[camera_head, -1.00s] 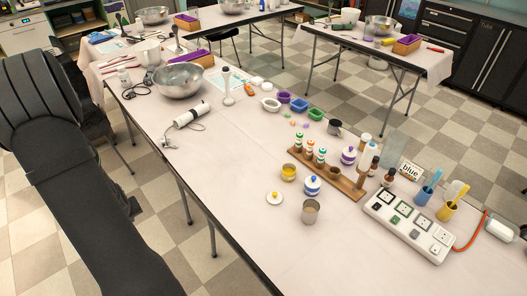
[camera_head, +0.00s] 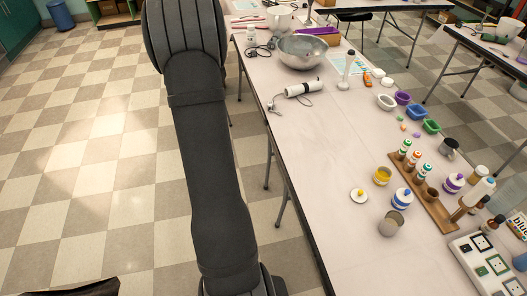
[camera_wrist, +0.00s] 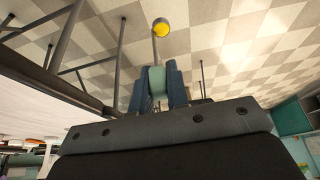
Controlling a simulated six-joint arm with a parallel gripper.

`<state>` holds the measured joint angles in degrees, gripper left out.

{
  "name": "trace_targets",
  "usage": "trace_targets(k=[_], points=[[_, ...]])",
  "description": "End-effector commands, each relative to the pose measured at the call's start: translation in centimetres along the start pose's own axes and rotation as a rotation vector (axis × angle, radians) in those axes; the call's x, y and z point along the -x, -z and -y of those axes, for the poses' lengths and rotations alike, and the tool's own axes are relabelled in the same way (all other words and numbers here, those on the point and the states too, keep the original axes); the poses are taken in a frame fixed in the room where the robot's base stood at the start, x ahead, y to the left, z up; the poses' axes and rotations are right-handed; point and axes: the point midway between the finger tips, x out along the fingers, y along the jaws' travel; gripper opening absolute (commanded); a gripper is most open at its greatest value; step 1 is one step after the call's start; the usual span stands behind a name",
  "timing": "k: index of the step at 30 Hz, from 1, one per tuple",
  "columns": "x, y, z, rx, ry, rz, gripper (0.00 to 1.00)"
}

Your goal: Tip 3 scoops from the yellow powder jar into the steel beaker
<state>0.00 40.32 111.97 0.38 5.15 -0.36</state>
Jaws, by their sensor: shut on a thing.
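In the wrist view my gripper (camera_wrist: 154,88) is shut on the teal handle of a scoop (camera_wrist: 161,29). The scoop's round cup holds yellow powder and shows against the checkered floor, away from the table top. In the head view the open yellow powder jar (camera_head: 382,176) stands on the table, with its white, yellow-knobbed lid (camera_head: 359,196) lying to its left. The steel beaker (camera_head: 391,224) stands upright in front of the jar; its contents cannot be made out. My gripper and the scoop are outside the head view.
A blue-striped lidded jar (camera_head: 402,198) stands close between jar and beaker. A wooden rack (camera_head: 437,212) with small bottles and a power strip (camera_head: 487,264) are to the right. The table's left part is bare; a steel bowl (camera_head: 302,52) is at the back.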

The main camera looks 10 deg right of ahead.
Motion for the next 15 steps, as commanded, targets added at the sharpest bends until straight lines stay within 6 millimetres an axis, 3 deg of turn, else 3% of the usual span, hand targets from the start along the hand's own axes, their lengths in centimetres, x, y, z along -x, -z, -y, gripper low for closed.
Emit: trace_targets(k=[4, 7, 15], points=[[0.2, 0.2, -1.3, -0.03, -0.011, 0.0, 0.02], [0.7, 0.4, -3.8, -0.084, -0.031, 0.0, 0.02], [3.4, 0.1, -14.0, -0.318, -0.117, 0.001, 0.02]])
